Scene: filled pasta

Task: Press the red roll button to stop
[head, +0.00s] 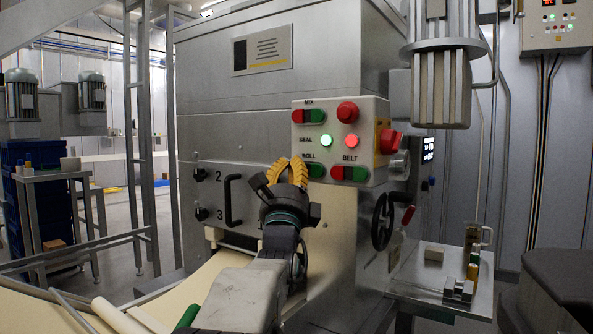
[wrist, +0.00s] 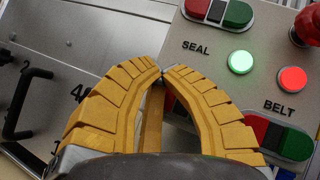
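My gripper (head: 292,164) has yellow ribbed fingers and is in front of the left edge of the control panel (head: 376,112). In the wrist view my gripper (wrist: 161,74) is shut, its curved fingertips meeting with nothing seen between them. The ROLL label sits just right of the fingers in the head view. Below it, the green roll button (head: 316,170) shows; the red roll button beside it is mostly or fully hidden behind the fingers. In the wrist view the fingers cover the roll label and most of that button pair. I cannot tell whether the fingertips touch the panel.
The red belt button (head: 337,173) and green belt button (head: 356,174) lie right of the roll pair. The mix pair (head: 308,116), a red knob (head: 347,112), a lit green lamp (head: 326,141) and a lit red lamp (head: 351,141) are above. A black handle (head: 233,201) is left.

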